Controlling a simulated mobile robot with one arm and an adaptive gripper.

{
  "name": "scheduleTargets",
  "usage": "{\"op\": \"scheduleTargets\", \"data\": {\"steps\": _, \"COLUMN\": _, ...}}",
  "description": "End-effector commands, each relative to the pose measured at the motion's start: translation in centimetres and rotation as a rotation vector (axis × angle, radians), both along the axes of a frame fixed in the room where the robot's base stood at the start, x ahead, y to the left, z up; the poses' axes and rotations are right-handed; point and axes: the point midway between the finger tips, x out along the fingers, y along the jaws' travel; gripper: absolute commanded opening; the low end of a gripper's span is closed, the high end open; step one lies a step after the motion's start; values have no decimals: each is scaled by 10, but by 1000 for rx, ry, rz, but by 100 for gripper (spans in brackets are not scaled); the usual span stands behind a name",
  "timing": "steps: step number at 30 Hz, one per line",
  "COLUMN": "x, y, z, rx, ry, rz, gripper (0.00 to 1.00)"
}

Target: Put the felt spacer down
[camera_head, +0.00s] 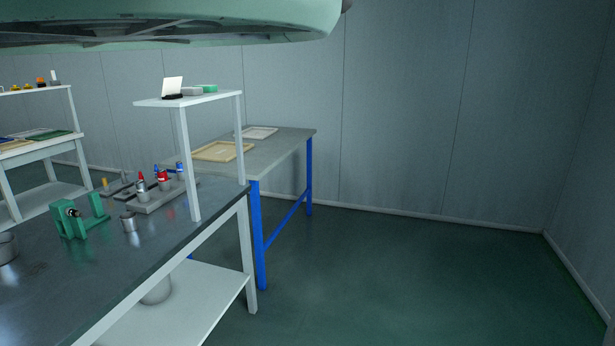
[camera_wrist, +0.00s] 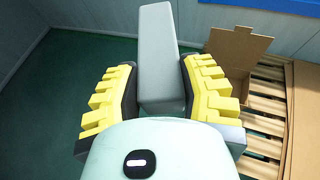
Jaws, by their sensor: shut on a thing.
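My gripper (camera_wrist: 160,92) shows in the wrist view, its two yellow-padded fingers on either side of a long grey block (camera_wrist: 159,50). The fingers are shut on this block, which I take to be the felt spacer. The head view does not show my gripper or the held block.
In the wrist view, an open cardboard box (camera_wrist: 238,55) stands to the right on a wooden pallet (camera_wrist: 268,115). In the head view, a dark workbench (camera_head: 110,270) holds a green fixture (camera_head: 80,218) and bottles. A blue-legged table (camera_head: 275,148) bears trays. Floor on the right is clear.

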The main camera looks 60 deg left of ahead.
Motion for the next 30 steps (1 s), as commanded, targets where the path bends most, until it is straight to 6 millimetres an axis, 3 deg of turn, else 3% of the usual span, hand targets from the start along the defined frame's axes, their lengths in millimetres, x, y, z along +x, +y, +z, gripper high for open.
{"op": "scheduleTargets", "data": {"steps": 1, "x": 1, "y": 7, "z": 37, "rx": 2, "ry": -5, "rz": 44, "gripper": 23}}
{"op": "scheduleTargets", "data": {"steps": 3, "x": 2, "y": 18, "z": 67, "rx": 0, "ry": -7, "rz": 109, "gripper": 23}}
{"op": "scheduleTargets", "data": {"steps": 12, "x": -7, "y": 73, "z": 176, "rx": -1, "ry": -2, "rz": 390, "gripper": 23}}
{"op": "scheduleTargets", "data": {"steps": 17, "x": -16, "y": 101, "z": 221, "rx": -1, "ry": 0, "rz": 516, "gripper": 23}}
{"op": "scheduleTargets", "data": {"steps": 30, "x": -15, "y": 99, "z": 325, "rx": 0, "ry": 1, "rz": 508, "gripper": 23}}
